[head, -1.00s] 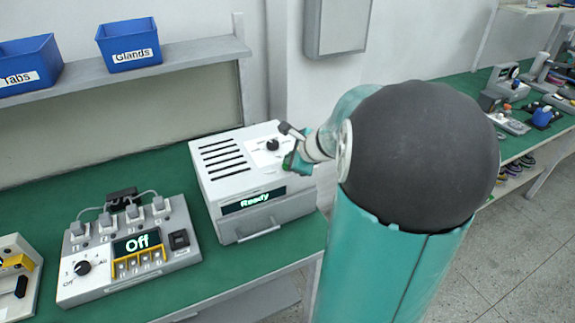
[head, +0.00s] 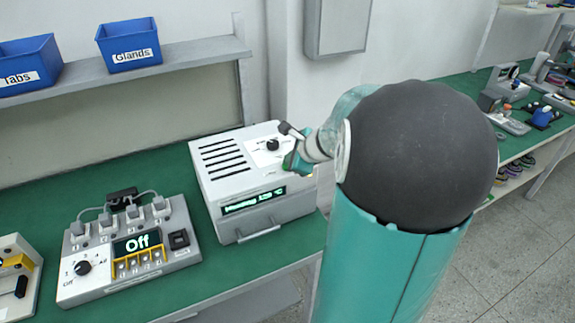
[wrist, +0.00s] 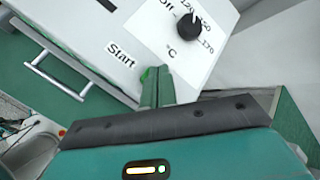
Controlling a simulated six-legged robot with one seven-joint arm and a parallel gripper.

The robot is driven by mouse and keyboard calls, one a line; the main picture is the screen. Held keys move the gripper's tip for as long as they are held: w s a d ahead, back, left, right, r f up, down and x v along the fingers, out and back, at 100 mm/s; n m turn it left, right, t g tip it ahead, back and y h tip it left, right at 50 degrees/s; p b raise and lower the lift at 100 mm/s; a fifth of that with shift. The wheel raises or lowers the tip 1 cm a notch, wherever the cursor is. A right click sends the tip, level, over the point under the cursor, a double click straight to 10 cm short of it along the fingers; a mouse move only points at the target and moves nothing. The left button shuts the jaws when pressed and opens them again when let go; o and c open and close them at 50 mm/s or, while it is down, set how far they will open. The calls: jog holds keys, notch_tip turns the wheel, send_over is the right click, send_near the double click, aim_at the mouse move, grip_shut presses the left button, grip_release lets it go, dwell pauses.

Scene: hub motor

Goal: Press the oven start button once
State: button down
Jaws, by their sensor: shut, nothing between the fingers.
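The oven (head: 218,188) is a white box with slots in its top, a front handle and a dark display (head: 253,200). The display shows green text that seems to read "Heating" and a temperature whose digits are hard to read. My gripper (head: 292,160) is shut and empty, at the right part of the oven top. In the wrist view my closed fingertips (wrist: 154,80) are at the panel beside the "Start" label (wrist: 121,55). A bit of green shows at the tips; the start button is mostly hidden by them. I cannot tell whether they touch it.
A black temperature dial (wrist: 182,26) stands close to the fingers, also seen in the head view (head: 272,145). A grey control box (head: 100,285) reading "Off" sits left of the oven on the green bench (head: 140,177). Blue bins (head: 130,45) stand on a shelf above.

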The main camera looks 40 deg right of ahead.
jog(key=shift+r, duration=0.55)
jog(key=shift+r, duration=2.5)
